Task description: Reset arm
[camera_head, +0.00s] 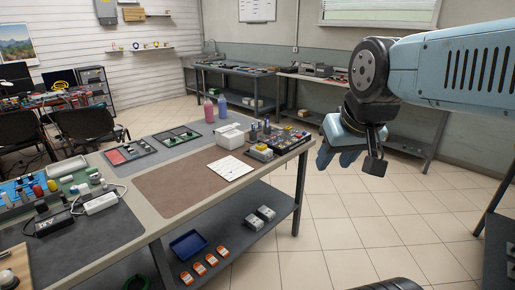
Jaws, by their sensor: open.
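My arm reaches in from the upper right, with a pale blue link and a dark round joint. My gripper (350,160) hangs at its end over open floor, to the right of the workbench (165,217). Its pale blue fingers point down and left, and a dark part hangs on their right side. The gripper is open, and I see nothing held in it. It is apart from the bench and from everything on it.
The bench carries pink and blue bottles (222,107), a white card (229,168), trays and electronics. Its lower shelf holds a blue bin (188,245) and orange items (205,262). Two chairs stand left. Tiled floor (350,225) is clear right of the bench.

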